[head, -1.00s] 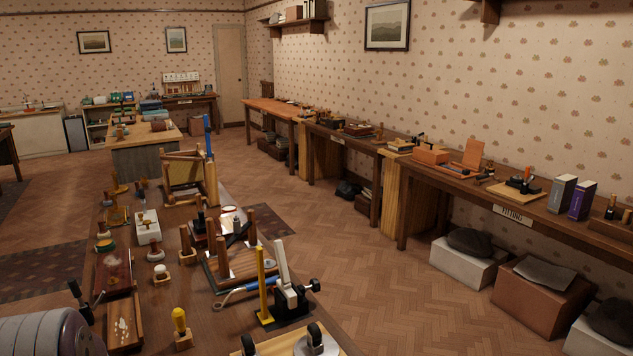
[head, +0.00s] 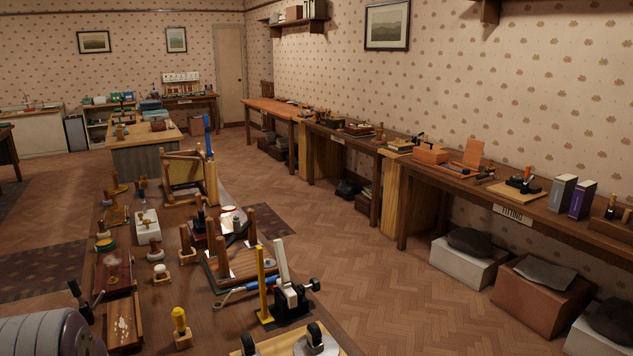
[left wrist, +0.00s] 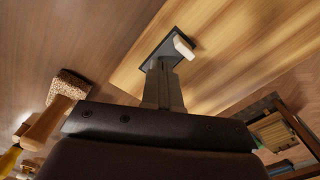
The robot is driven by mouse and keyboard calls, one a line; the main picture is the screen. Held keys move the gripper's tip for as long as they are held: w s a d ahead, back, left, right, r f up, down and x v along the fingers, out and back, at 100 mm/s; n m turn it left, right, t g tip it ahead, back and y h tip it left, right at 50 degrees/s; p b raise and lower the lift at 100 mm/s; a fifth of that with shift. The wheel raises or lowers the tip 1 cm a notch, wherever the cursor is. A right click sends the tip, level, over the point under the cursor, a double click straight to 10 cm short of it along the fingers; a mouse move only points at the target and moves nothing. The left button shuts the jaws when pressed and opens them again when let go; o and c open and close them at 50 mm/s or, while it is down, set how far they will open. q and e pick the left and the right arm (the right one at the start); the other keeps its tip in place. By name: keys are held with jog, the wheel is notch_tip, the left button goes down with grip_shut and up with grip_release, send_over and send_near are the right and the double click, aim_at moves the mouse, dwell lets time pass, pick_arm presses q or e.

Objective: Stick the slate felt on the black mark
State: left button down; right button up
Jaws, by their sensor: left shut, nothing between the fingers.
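My left gripper (left wrist: 162,72) shows in the left wrist view. Its fingers are shut with nothing between them. The tips are at the near edge of a dark, flat rectangular patch (left wrist: 152,52) on a pale wooden surface. I cannot tell whether this patch is the slate felt or the black mark, or whether the fingers touch it. A small white block (left wrist: 184,46) is at the patch's right side. Neither the felt nor the mark can be made out for sure in the head view. My right gripper is not in view.
In the left wrist view, a rough brown block (left wrist: 70,87) and a wooden handle (left wrist: 47,122) are on the left. In the head view, the long bench (head: 205,320) is crowded with stamps, trays and a yellow-posted stand (head: 263,285). The floor (head: 400,300) to its right is clear.

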pick_arm(q)
jog(key=shift+f, duration=0.4)
dwell(0.8)
notch_tip(320, 180, up, 6)
jog(key=p, duration=0.5)
jog(key=shift+r, duration=0.1)
jog(key=shift+s+d+m, duration=0.1)
jog(key=shift+s+m, duration=0.1)
jog(key=shift+m, duration=0.4)
jog(key=s+d+m, duration=0.1)
jog(key=s+d+r+m, duration=0.1)
jog(key=m, duration=0.1)
jog(key=shift+s+r+g, duration=0.15)
jog(key=shift+s+g, duration=0.15)
jog(key=shift+s, duration=0.05)
jog(key=s+d+r+m+t, duration=0.2)
jog(key=s+d+r+m, duration=0.1)
jog(key=d+r+m, duration=0.4)
notch_tip(320, 180, up, 2)
jog(key=d, duration=0.2)
jog(key=shift+s+d+m, duration=0.15)
jog(key=shift+d+m, duration=0.2)
jog(key=shift+m, duration=0.05)
